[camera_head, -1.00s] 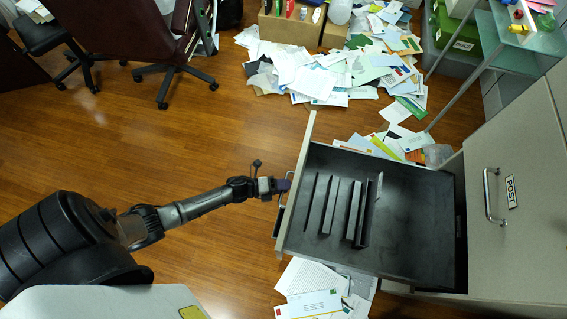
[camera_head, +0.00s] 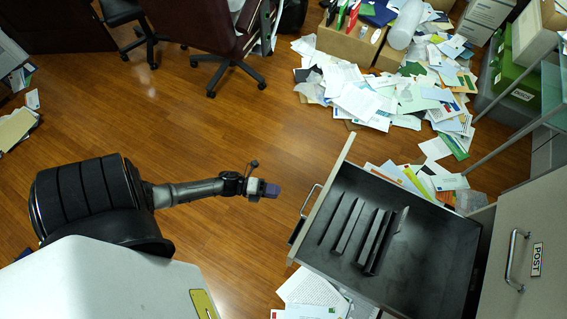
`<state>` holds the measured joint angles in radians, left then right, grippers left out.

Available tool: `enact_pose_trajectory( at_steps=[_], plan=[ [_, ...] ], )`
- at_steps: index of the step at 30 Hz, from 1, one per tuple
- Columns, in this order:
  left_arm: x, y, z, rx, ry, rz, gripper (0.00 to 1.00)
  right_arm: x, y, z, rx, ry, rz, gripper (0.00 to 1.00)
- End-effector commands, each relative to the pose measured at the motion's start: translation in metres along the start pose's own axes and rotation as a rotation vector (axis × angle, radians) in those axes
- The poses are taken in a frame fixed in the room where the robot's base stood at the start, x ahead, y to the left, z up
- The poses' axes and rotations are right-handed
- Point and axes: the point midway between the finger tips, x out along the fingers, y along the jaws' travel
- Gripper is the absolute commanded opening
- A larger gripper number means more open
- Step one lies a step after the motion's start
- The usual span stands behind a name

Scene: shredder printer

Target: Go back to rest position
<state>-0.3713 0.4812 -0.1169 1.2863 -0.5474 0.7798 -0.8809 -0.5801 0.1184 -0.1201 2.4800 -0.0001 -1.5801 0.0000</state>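My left gripper (camera_head: 272,190) is at the end of my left arm, left of the open drawer and apart from its handle (camera_head: 304,200). Its purple-tipped fingers look close together, but they are too small to tell whether they are open or shut. I see nothing held in it. The open drawer (camera_head: 440,255) is pulled out of the grey cabinet and has several dark dividers inside. My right gripper is not in view.
The cabinet (camera_head: 543,220) with a POST label stands at the right. Papers (camera_head: 400,95) lie heaped at the back, with more under the drawer (camera_head: 305,290). An office chair (camera_head: 225,45) stands at the back left. Wooden floor (camera_head: 180,125) is clear between.

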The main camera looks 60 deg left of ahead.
Motion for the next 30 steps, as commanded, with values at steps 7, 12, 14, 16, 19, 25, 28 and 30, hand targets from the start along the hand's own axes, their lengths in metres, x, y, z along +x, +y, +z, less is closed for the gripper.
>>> enact_pose_trajectory(
  at_steps=[7,12,14,16,19,25,28,30],
  plan=[
    [-0.0087,0.0001,-0.0002,0.000,0.000,0.000,0.36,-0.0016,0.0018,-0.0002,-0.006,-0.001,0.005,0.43],
    [-0.0087,0.0002,-0.0001,0.000,0.000,0.000,0.36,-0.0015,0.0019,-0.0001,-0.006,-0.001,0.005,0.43],
    [-0.0086,0.0002,-0.0001,0.000,0.000,0.000,0.36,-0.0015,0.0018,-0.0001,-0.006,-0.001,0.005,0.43],
    [-0.0086,0.0002,-0.0001,0.000,0.000,0.000,0.36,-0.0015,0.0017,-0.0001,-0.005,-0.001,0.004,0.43],
    [-0.0085,0.0002,-0.0001,0.000,0.000,0.000,0.36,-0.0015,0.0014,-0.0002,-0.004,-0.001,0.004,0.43],
    [-0.0084,0.0002,-0.0001,0.000,0.000,0.000,0.36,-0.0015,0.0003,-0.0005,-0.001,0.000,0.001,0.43],
    [-0.0084,0.0001,-0.0001,-0.026,0.000,0.000,0.36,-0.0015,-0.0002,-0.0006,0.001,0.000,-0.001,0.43],
    [-0.0085,0.0042,0.0032,-0.081,-0.021,0.024,0.36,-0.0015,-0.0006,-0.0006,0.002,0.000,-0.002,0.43]
  ],
)
